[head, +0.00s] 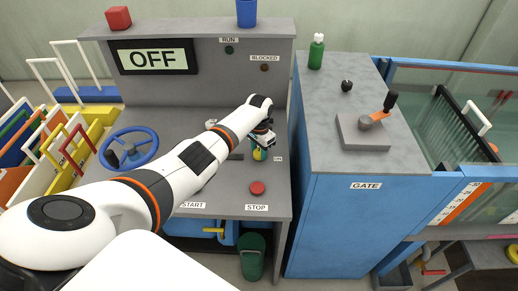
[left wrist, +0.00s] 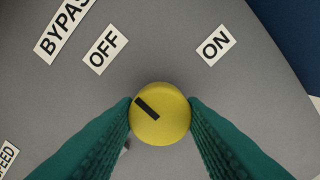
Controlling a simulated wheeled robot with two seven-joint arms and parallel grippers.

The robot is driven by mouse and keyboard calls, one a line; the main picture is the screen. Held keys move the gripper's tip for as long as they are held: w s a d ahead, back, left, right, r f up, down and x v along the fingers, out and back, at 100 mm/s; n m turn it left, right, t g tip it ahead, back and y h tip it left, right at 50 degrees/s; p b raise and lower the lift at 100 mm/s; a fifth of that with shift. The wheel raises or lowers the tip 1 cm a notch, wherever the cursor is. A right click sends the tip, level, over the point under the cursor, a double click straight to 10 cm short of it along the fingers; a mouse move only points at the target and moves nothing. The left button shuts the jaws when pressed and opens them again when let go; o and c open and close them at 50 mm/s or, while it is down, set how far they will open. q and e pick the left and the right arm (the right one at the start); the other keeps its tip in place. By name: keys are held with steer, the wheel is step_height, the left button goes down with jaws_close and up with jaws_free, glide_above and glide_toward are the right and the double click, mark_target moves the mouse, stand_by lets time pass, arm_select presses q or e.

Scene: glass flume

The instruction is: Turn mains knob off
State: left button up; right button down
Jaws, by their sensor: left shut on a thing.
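The yellow mains knob (left wrist: 168,124) sits on the grey console panel, between and below the OFF label (left wrist: 105,49) and the ON label (left wrist: 215,45) in the left wrist view. Its black mark runs from near its middle to the upper left, on the OFF side. My left gripper (left wrist: 160,117) is shut on the knob, with a green finger on each side. In the head view the left gripper (head: 261,148) covers part of the knob (head: 258,155). My right gripper is in neither view.
A display (head: 153,58) on the console reads OFF. A red stop button (head: 257,188) lies in front of the knob, and a blue handwheel (head: 128,149) is at the left. A blue gate cabinet (head: 350,225) stands close on the right.

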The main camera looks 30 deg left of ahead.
mark_target(259, 152)
arm_select(q)
steer(key=shift+w+r, duration=0.1)
stand_by(0.5)
steer(key=o, duration=1)
steer(key=shift+r, duration=0.55)
step_height(259, 152, up, 11)
steer(key=b, duration=0.1)
steer(key=shift+b, duration=0.35)
steer(key=shift+f, duration=0.2)
